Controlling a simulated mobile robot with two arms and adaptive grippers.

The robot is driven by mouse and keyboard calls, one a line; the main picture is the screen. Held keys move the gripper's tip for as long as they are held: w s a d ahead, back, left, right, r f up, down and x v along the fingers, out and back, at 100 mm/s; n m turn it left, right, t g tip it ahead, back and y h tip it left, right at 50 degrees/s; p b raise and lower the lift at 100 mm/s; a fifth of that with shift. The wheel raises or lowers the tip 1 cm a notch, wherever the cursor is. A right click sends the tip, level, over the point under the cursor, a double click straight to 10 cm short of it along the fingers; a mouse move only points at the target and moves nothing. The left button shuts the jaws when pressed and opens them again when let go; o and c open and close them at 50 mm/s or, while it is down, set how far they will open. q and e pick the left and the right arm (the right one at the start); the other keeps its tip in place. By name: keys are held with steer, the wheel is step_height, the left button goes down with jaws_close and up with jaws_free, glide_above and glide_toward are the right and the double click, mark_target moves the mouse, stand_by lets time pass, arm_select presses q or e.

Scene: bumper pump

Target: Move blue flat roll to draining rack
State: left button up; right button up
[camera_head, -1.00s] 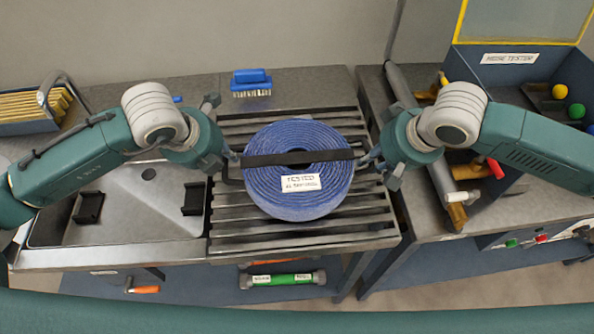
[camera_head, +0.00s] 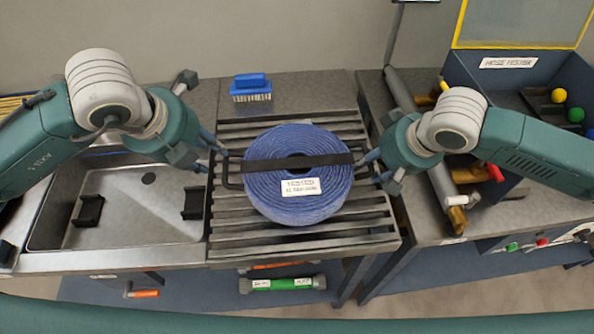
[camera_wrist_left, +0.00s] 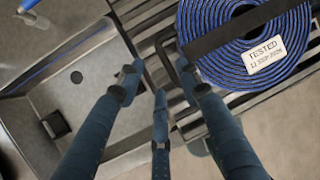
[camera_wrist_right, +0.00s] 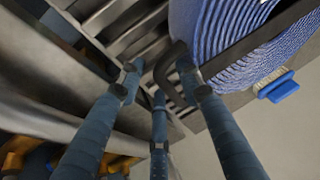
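The blue flat roll (camera_head: 265,195) lies flat on the slats of the draining rack (camera_head: 230,238). A black strap (camera_head: 298,162) crosses it, with a dark loop handle at each side, and a white "TESTED" label faces up. My left gripper (camera_head: 219,160) is open and empty, up and left of the roll's left handle (camera_wrist_left: 167,55); its spread fingers show in the left wrist view (camera_wrist_left: 160,88). My right gripper (camera_head: 368,168) is at the roll's right side, close to the right handle (camera_wrist_right: 165,70). In the right wrist view its fingers (camera_wrist_right: 160,85) are spread, not clamped on the handle.
A sink (camera_head: 130,235) with black blocks is left of the rack. A blue brush (camera_head: 251,88) stands behind it. The hose tester (camera_head: 508,62) with a pipe and coloured knobs is on the right bench. A green roller (camera_head: 283,284) is below the rack.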

steer(key=shift+r, duration=0.1)
arm_select(q)
steer(key=v, duration=0.2)
steer(key=shift+s+r, duration=0.1)
steer(key=shift+r, duration=0.15)
arm_select(e)
steer(key=v, duration=1.1)
steer(key=shift+s+d+r, duration=0.2)
steer(key=shift+r, duration=0.1)
